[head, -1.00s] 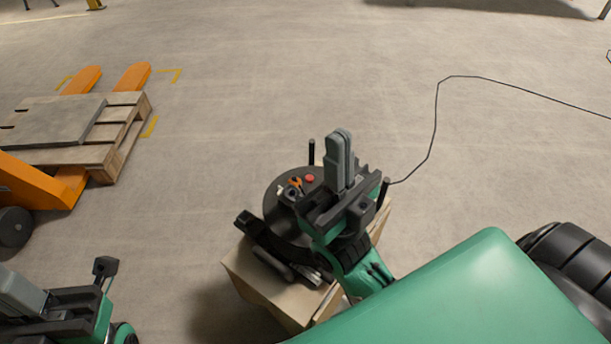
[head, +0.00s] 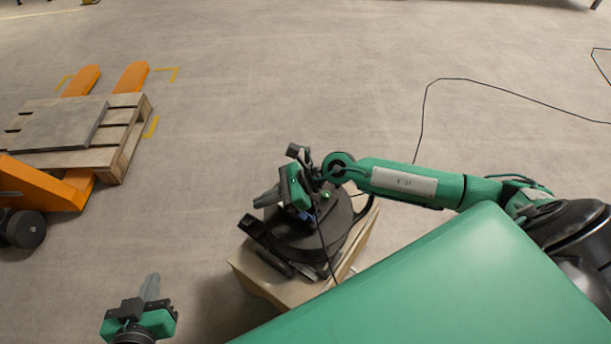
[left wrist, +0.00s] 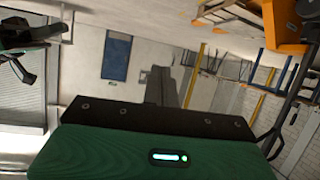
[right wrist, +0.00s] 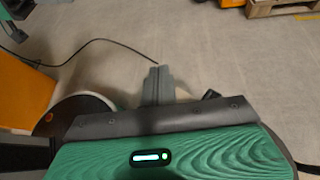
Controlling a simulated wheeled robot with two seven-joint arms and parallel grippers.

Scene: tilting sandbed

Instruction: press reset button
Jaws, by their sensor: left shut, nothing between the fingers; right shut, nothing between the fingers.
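The round black sandbed (head: 336,232) sits on a tan box (head: 262,283) in the head view. My right gripper (head: 264,199) is over its far left part, pointing left, with fingers shut and empty. The arm and gripper cover much of the disc top, and the red button is hidden in the head view. A small red-orange spot, probably the reset button (right wrist: 49,117), shows on the disc in the right wrist view, left of my shut fingers (right wrist: 158,85). My left gripper (head: 150,286) is shut and empty at the bottom left, apart from the sandbed.
A wooden pallet (head: 120,150) on an orange pallet jack (head: 45,195) stands at the left. A thin black cable (head: 424,115) lies on the floor behind my right arm. The floor between pallet and sandbed is clear.

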